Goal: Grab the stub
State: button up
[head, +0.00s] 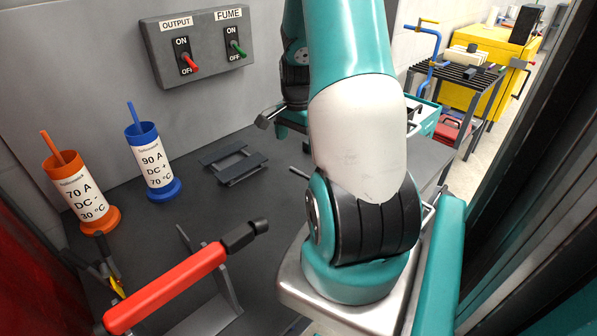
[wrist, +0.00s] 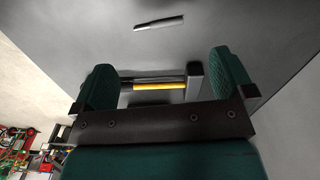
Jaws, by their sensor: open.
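A short grey rod, which looks like the stub (wrist: 159,22), lies on the grey surface near the top of the wrist view. It is beyond my fingertips and touches neither finger. In the head view a small grey rod end, likely the same stub (head: 299,172), shows on the dark bench top just left of my arm, which may hide the rest. My gripper (wrist: 162,66) is open, with its two green fingers wide apart and no stub between them. In the head view my gripper is largely hidden behind my arm.
On the bench stand an orange holder (head: 70,190) and a blue holder (head: 152,165), each with a rod. A dark rack (head: 233,163) lies near the back wall. A red-handled tool (head: 170,287) rests in front. A switch panel (head: 201,47) is on the wall.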

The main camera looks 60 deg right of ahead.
send_over(300, 171)
jog(key=f, duration=0.4)
jog(key=shift+w+a+f, duration=0.15)
jog(key=shift+a+f, duration=0.05)
jog(key=shift+a, duration=0.15)
jog(key=f, duration=0.1)
jog(key=f+p, duration=0.1)
jog(key=f, duration=0.3)
jog(key=shift+s+d, duration=0.25)
jog(key=shift+c, duration=0.2)
jog(key=c, duration=0.8)
